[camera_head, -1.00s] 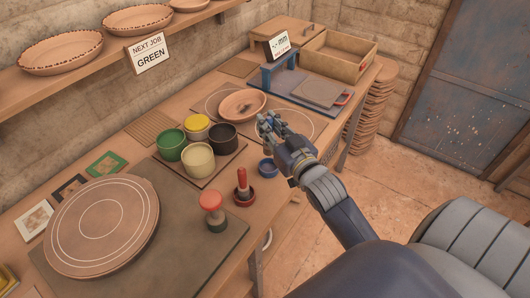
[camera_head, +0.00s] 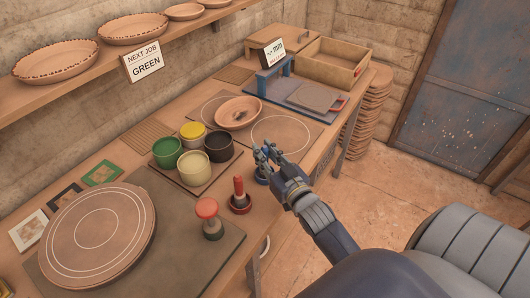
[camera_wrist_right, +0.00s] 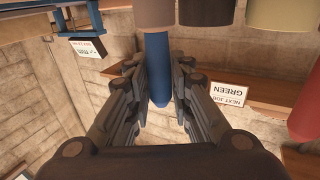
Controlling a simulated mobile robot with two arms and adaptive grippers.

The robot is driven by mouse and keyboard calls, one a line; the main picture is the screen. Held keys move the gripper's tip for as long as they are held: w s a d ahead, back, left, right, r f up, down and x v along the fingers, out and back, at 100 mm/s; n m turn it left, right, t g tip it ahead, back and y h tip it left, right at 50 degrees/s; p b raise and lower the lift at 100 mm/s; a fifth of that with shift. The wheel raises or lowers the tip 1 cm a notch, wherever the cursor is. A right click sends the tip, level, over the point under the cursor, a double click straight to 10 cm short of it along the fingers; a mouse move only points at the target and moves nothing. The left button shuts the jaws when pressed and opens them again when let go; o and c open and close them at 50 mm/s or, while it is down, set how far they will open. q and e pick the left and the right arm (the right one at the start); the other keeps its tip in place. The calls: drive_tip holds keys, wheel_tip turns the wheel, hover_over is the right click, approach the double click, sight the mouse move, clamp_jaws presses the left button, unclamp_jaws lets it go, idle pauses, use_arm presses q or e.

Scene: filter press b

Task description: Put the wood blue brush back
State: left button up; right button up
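The wood blue brush (camera_wrist_right: 157,65) shows in the right wrist view as a blue handle with a rounded end and a brown part beyond it. It lies between the fingers of my right gripper (camera_wrist_right: 158,72), which are shut on it from both sides. In the head view my right gripper (camera_head: 266,156) is just above the small blue cup (camera_head: 262,180) near the table's front edge. The fingers hide much of the cup and the brush there. I cannot tell if the brush touches the cup. My left gripper is not in view.
A red-handled brush (camera_head: 239,187) stands in a dark red cup left of the blue cup. A red-topped stamp (camera_head: 208,217) and several glaze pots, including a cream one (camera_head: 194,170), stand nearby. A brown bowl (camera_head: 239,113) lies behind the gripper.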

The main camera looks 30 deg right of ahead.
drive_tip(key=shift+o, duration=0.5)
drive_tip(key=shift+r, duration=0.25)
drive_tip(key=s+b, duration=0.2)
drive_tip(key=s, duration=1)
drive_tip(key=shift+a, duration=0.45)
drive_tip(key=shift+f, duration=0.1)
